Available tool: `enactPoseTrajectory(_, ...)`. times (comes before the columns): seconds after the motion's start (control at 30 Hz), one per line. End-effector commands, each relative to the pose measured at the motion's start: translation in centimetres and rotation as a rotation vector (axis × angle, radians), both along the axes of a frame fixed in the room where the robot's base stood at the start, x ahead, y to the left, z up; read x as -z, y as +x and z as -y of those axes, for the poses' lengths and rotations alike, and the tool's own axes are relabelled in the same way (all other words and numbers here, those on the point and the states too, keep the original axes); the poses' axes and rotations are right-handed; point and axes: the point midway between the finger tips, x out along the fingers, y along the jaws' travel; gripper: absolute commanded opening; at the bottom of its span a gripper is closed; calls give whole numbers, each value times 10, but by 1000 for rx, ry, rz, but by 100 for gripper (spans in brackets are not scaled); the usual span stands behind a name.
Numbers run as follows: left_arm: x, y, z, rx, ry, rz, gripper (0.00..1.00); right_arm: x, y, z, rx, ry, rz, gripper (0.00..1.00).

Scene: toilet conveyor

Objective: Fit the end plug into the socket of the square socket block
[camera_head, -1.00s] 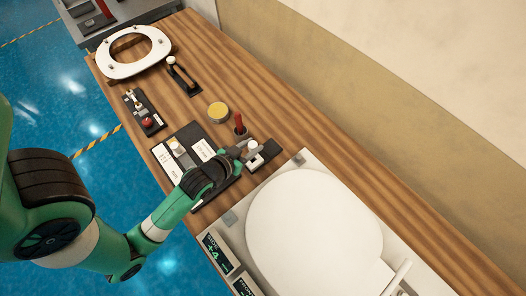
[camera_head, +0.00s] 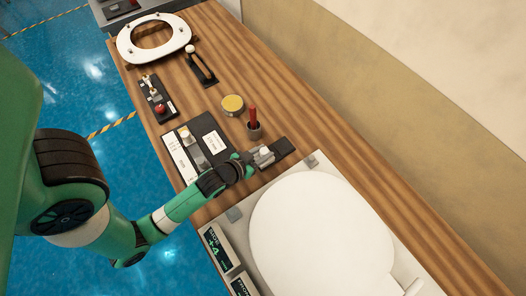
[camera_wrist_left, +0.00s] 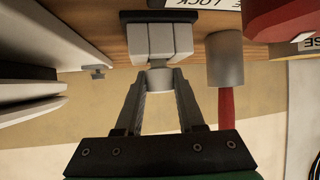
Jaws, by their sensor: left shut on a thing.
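The square socket block (camera_wrist_left: 160,42) is pale grey, fixed on a dark base plate; in the head view it (camera_head: 262,159) stands beside the toilet's corner. The end plug (camera_wrist_left: 160,79) is a short white cylinder against the block's face at its middle, in line with it. How deep it sits in the socket is hidden. In the head view the plug (camera_head: 265,150) shows as a white round top. My left gripper (camera_wrist_left: 160,92) is shut on the plug, one fingertip on each side; it also shows in the head view (camera_head: 250,160). My right gripper is not in view.
A large white toilet lid (camera_head: 318,235) lies nearby.

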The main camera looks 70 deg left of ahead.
Motion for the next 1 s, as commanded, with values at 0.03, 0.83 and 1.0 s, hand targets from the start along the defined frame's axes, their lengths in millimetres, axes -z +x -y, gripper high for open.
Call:
enactPoseTrajectory(0.03, 0, 0, 0, 0, 0, 0, 0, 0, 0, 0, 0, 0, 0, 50)
enactPoseTrajectory(0.83, -12, -17, 10, 1, 1, -4, 68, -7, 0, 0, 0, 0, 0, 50)
enactPoseTrajectory(1.0, -33, -50, 28, 4, 0, -5, 68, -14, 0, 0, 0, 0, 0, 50)
